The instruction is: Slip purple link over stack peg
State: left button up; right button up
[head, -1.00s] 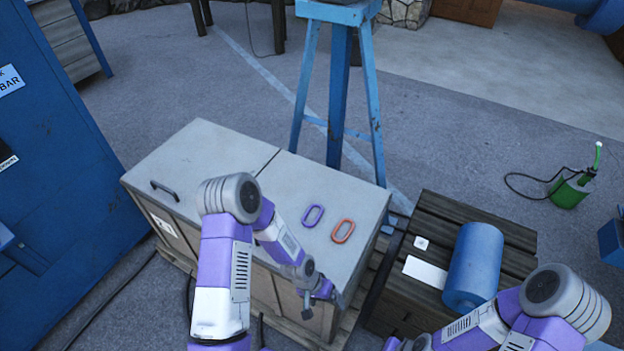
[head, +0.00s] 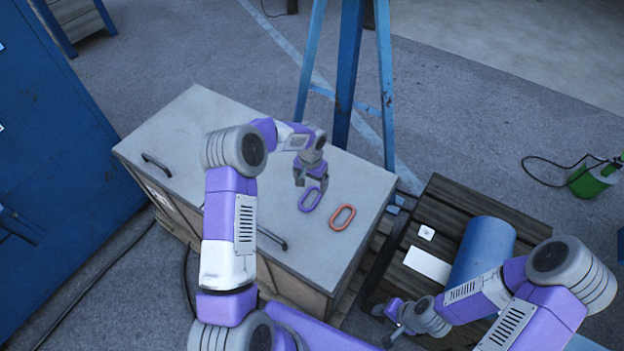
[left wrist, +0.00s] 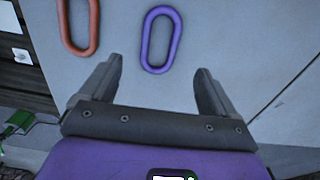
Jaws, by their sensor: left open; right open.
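The purple link (head: 311,199), an oblong ring, lies flat on the grey cabinet top. It also shows in the left wrist view (left wrist: 147,40), centred just beyond my fingertips. My left gripper (head: 311,183) is open and empty just above the link's far side; in the left wrist view its two fingers (left wrist: 158,72) stand wide apart, with the link between their lines. A small white square plate (head: 427,232) with a tiny mark lies on the dark slatted crate; I cannot tell whether this is the stack peg. My right gripper (head: 382,322) is open and empty by the crate's near side.
An orange link (head: 342,217) lies just right of the purple one. A white rectangular plate (head: 427,265) and a blue cylinder (head: 487,250) are on the slatted crate (head: 465,204). A blue stand (head: 347,75) rises behind the cabinet (head: 195,125). The cabinet top's left part is clear.

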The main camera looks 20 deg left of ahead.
aim_at(311, 199)
pick_arm(q)
notch_tip(311, 199, down, 8)
jog(key=b, duration=0.5)
jog(key=shift+f, duration=0.1)
jog(key=shift+c, duration=0.4)
jog(key=c, duration=1.3)
jog(key=shift+r+p, duration=1.95)
jog(key=shift+r, duration=1.65)
jog(key=shift+c, duration=0.2)
